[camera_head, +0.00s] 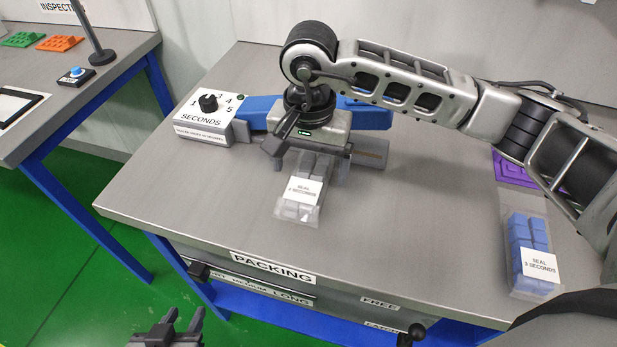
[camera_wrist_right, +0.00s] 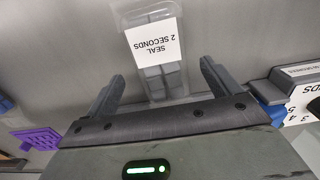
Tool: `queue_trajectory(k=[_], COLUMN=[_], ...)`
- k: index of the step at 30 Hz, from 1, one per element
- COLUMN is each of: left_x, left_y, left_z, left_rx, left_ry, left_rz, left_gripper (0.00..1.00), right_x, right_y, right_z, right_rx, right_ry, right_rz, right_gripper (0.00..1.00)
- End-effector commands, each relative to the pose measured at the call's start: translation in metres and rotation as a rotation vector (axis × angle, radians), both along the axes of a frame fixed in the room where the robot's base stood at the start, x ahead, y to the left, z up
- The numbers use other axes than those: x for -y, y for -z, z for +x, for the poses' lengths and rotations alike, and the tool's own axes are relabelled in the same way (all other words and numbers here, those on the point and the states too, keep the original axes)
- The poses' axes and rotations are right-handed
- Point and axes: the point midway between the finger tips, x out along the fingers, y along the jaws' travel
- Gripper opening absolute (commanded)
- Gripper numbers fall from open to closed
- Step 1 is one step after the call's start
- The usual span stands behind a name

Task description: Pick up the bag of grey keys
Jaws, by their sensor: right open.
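The clear bag of grey keys (camera_head: 297,211) lies on the packing table, with a white label reading "SEAL 2 SECONDS". My right gripper (camera_head: 308,160) is over the bag's far end, its fingers partly hidden by its own body. In the right wrist view, the bag (camera_wrist_right: 165,82) shows between the two spread fingers of my right gripper (camera_wrist_right: 160,72), with a gap on each side. Its near end is hidden behind the gripper body. My left gripper (camera_head: 184,320) is at the bottom edge, in front of the table, with fingers apart and empty.
A bag of blue keys (camera_head: 528,240), labelled "SEAL 3 SECONDS", lies at the table's right. A purple piece (camera_head: 515,172) is behind it. A blue sealer (camera_head: 262,110) with a seconds dial (camera_head: 208,103) stands at the back left. The table's middle (camera_head: 410,200) is clear.

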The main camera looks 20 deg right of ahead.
Motion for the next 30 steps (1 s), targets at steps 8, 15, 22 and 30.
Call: queue_trajectory(k=[8,15,22,30], left_x=[-0.002,-0.002,-0.003,-0.002], left_y=[-0.003,-0.003,-0.002,-0.002], left_z=[0.000,0.001,0.001,0.001], left_rx=[0.000,0.002,0.000,-0.002], left_ry=[-0.002,-0.003,-0.004,-0.007], left_rz=[0.005,0.006,0.006,0.003], left_gripper=[0.36,0.36,0.36,0.36], right_x=[-0.001,-0.001,-0.002,-0.002], right_y=[0.030,0.031,0.030,0.029], right_z=[0.000,0.001,0.001,0.001], right_rx=[-0.002,0.000,0.001,0.001], right_ry=[-0.001,-0.002,-0.002,-0.001], right_rz=[0.000,0.000,0.001,0.002], right_gripper=[0.89,0.84,0.35,0.35])
